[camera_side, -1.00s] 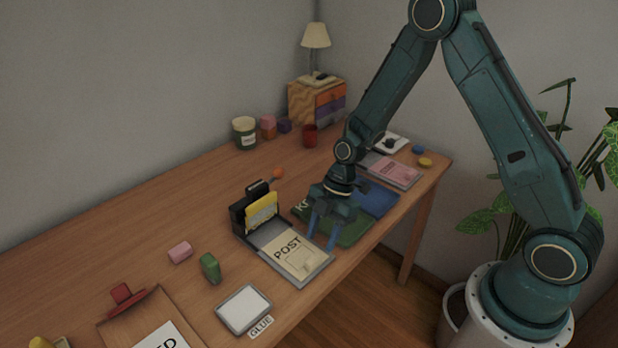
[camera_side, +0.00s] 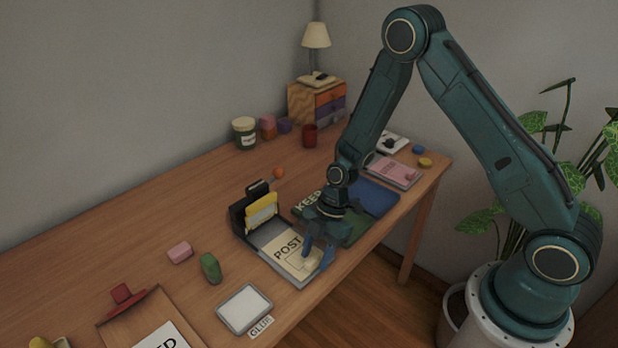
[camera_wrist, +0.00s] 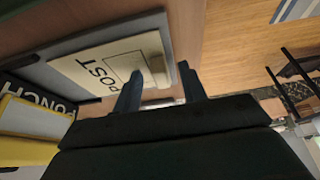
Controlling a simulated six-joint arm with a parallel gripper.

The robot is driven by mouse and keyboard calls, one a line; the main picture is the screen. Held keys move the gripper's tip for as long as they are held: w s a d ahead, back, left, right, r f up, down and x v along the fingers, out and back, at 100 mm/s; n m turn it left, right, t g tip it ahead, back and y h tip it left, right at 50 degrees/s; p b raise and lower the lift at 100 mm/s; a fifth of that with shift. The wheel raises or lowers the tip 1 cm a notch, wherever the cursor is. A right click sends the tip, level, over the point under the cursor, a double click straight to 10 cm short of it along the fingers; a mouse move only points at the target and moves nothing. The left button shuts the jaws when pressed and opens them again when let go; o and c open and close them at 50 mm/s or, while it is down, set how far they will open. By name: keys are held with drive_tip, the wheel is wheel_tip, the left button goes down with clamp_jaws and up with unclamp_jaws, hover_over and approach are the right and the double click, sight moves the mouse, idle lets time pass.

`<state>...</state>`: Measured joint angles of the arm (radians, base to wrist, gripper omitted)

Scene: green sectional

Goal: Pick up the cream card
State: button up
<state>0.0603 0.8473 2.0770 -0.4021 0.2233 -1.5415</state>
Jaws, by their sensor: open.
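The cream card (camera_side: 297,264) is a small pale piece lying on the cream panel marked POST (camera_side: 283,249), near its front end. The panel lies on a grey tray (camera_side: 262,230). My gripper (camera_side: 317,260) is open and points down over the front end of the tray, with its blue fingers close to the card. In the wrist view the card (camera_wrist: 158,72) shows between the tips of my gripper (camera_wrist: 160,75), with one finger over the POST panel and the other off the tray's edge. Whether the fingers touch the card I cannot tell.
A green KEEP mat (camera_side: 352,229) lies to the right, partly hidden by my gripper. A green block (camera_side: 210,267) and a white pad (camera_side: 244,308) lie left. The table's front edge is close.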

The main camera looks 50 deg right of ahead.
drive_tip(key=shift+c, duration=0.4)
clamp_jaws()
drive_tip(key=shift+r, duration=0.1)
wheel_tip(320, 180, up, 20)
idle(0.9)
idle(0.5)
drive_tip(key=w+f, duration=0.3)
drive_tip(key=f, duration=1)
drive_tip(key=shift+w, duration=0.4)
